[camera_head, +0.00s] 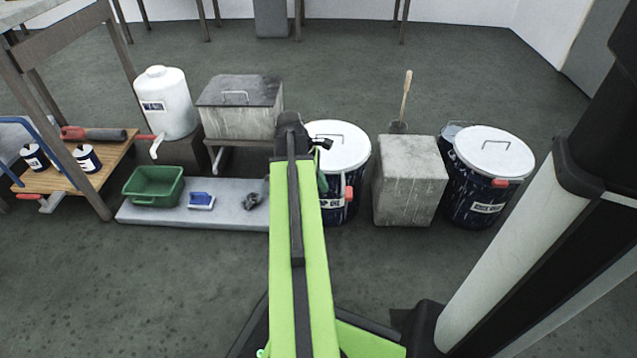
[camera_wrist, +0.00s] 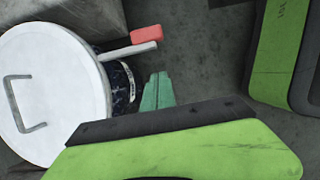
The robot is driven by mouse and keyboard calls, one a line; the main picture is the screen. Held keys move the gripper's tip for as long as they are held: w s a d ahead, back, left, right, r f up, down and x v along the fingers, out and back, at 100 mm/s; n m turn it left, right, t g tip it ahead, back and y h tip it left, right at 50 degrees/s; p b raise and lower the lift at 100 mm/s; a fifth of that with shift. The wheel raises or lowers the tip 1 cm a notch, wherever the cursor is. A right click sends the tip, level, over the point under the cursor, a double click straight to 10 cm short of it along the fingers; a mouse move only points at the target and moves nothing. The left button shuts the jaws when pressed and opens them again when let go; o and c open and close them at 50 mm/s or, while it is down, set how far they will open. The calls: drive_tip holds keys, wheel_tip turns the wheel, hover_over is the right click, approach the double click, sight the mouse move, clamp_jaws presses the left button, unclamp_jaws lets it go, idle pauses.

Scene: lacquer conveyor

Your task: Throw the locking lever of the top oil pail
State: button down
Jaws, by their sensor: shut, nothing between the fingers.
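The oil pail (camera_head: 343,150) is dark blue with a white lid and a wire lid handle. It stands just right of my arm, which hides its left side. The end of its label reads "OIL". Its locking lever has a red grip (camera_head: 349,193) at the front right. In the wrist view the white lid (camera_wrist: 50,110) is at the left. The pale lever bar (camera_wrist: 128,51) sticks out past the rim, with the red grip (camera_wrist: 147,34) beside its end. My gripper (camera_wrist: 158,77) has green fingers, shut and empty, beside the pail and apart from the lever.
A concrete block (camera_head: 410,180) stands right of the pail, then a second white-lidded pail (camera_head: 490,165) with a red grip. A low grey slab (camera_head: 225,216) at left carries a green tub (camera_head: 153,185) and a blue-and-white item (camera_head: 201,201). The floor in front is clear.

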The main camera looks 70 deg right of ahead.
sight(346, 194)
drive_tip(key=shift+s+d+f, duration=0.25)
drive_tip(key=shift+s+d, duration=0.05)
drive_tip(key=shift+s, duration=0.4)
drive_tip(key=shift+s+d+f, duration=0.25)
drive_tip(key=shift+s, duration=0.5)
drive_tip(key=shift+s+d+f, duration=0.25)
drive_tip(key=shift+s+d, duration=0.05)
drive_tip(key=shift+s, duration=0.4)
drive_tip(key=shift+s+d, duration=0.15)
drive_tip(key=shift+s, duration=0.35)
drive_tip(key=shift+s+d, duration=0.15)
drive_tip(key=shift+s, duration=0.35)
drive_tip(key=w+a+r+p, duration=0.3)
drive_tip(key=w+r+p, duration=0.4)
drive_tip(key=r+p, duration=0.2)
drive_tip(key=shift+a+r, duration=0.2)
drive_tip(key=shift+a, duration=0.05)
